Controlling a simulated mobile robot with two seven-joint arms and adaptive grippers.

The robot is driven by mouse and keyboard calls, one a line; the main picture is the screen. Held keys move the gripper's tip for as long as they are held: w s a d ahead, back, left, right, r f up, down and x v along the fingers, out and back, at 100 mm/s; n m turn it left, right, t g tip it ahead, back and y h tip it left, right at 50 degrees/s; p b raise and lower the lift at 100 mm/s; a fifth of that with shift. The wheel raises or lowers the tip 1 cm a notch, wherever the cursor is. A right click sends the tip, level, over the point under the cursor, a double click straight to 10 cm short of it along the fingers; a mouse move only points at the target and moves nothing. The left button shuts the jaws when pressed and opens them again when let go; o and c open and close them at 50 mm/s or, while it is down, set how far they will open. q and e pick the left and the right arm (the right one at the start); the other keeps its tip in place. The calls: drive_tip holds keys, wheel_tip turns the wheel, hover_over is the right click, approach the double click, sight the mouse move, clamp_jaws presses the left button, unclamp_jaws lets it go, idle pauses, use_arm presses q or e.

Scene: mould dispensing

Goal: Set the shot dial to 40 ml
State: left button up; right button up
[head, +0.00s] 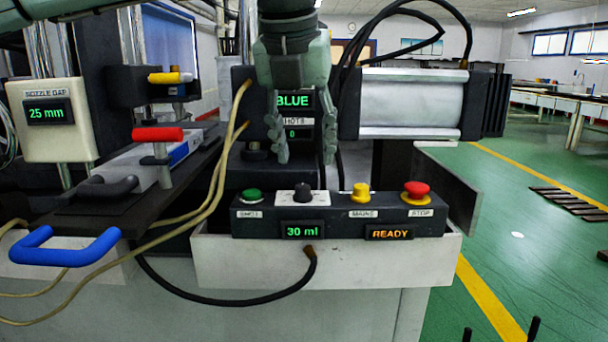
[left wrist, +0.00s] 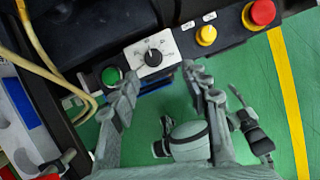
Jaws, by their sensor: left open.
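The shot dial (head: 303,192) is a black knob on a white plate on the dark control box. The display (head: 302,231) below it reads 30 ml. My left gripper (head: 306,155) is open, fingers pointing down, just above and in front of the dial in the head view. In the left wrist view the dial (left wrist: 152,57) shows its pointer and scale marks, too small to read. There the open left gripper (left wrist: 160,78) has a fingertip to each side below the dial, and nothing is between them. My right gripper is not recognisable in either view.
A second display (head: 390,233) reads READY. Tan hoses (head: 222,170) run left of the box. A blue handle (head: 66,247) sticks out at the left.

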sight(302, 186)
use_arm(q)
drive_tip(key=x, duration=0.5)
drive_tip(key=a+x, duration=0.1)
drive_tip(key=x, duration=0.1)
drive_tip(key=shift+w+f, duration=0.15)
drive_tip(key=shift+w, duration=0.15)
clamp_jaws()
